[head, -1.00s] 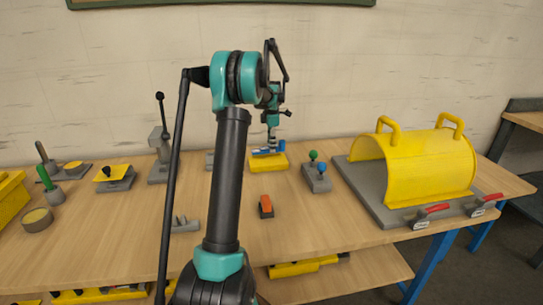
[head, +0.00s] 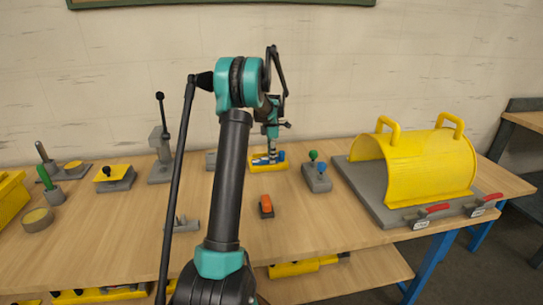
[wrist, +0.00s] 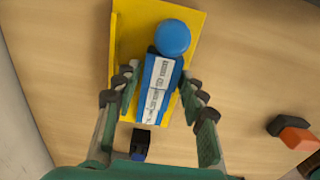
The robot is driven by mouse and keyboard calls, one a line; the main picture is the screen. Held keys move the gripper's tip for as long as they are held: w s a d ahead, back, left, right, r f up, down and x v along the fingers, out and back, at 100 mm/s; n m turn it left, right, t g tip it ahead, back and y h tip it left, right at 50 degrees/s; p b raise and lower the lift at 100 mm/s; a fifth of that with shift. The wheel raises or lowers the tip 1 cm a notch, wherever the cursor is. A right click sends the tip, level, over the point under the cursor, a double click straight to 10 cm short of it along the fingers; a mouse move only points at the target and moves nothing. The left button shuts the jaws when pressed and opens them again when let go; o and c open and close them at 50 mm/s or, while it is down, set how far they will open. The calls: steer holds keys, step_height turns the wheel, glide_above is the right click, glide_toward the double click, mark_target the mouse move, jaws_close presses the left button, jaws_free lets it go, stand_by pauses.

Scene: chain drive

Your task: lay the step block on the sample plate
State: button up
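In the head view the blue-and-white block (head: 264,160) shows on the yellow plate (head: 283,167) at the back middle of the table. My gripper (wrist: 160,100) is open, its fingers on either side of the block with a small gap at each side. In the head view my gripper (head: 271,151) is low over the plate. The block's underside is hidden.
A grey block with green and blue knobs (head: 317,178) stands just right of the plate. An orange-and-black piece (head: 266,206) lies in front. A big yellow hood (head: 420,165) fills the right. A grey lever stand (head: 160,165) is at left.

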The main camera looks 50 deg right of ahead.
steer(key=shift+o, duration=0.9)
step_height(320, 180, up, 12)
steer(key=shift+r, duration=0.15)
